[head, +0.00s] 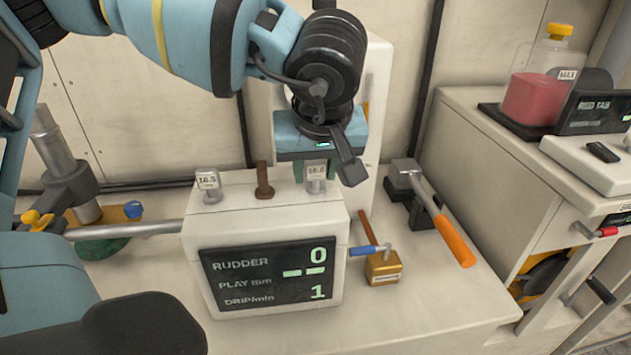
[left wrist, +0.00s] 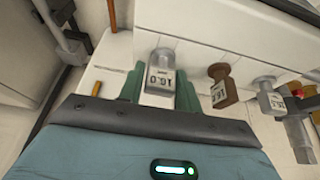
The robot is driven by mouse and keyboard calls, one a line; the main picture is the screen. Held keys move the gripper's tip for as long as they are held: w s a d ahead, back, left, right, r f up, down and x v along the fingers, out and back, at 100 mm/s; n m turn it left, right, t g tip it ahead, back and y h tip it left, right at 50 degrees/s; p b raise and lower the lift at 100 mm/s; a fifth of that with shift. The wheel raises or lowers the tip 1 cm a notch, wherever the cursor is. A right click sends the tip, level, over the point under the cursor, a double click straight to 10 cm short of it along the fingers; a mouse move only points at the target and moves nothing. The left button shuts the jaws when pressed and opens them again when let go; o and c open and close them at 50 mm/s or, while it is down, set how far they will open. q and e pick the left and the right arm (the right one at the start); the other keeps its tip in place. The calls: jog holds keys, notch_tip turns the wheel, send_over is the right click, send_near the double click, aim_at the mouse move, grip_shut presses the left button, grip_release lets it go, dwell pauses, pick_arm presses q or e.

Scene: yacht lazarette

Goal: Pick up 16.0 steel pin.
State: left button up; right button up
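The 16.0 steel pin (head: 316,172) stands upright in the top of the white box (head: 230,222), at its right end. Its label reads 16.0 in the left wrist view (left wrist: 160,78). My left gripper (head: 317,170) points down over it, with one green finger on each side of the pin in the left wrist view (left wrist: 160,90). The fingers sit very close to the label's edges; whether they press on it I cannot tell. The pin still rests in the box. My right gripper is not in view.
A brown pin (head: 264,180) and a steel pin labelled 16.5 (head: 208,185) stand to the left on the box. A white panel stands close behind the gripper.

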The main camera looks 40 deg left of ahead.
pick_arm(q)
jog(key=c, duration=0.6)
notch_tip(320, 180, up, 10)
jog(key=shift+r+p, duration=0.1)
jog(key=shift+p, duration=0.35)
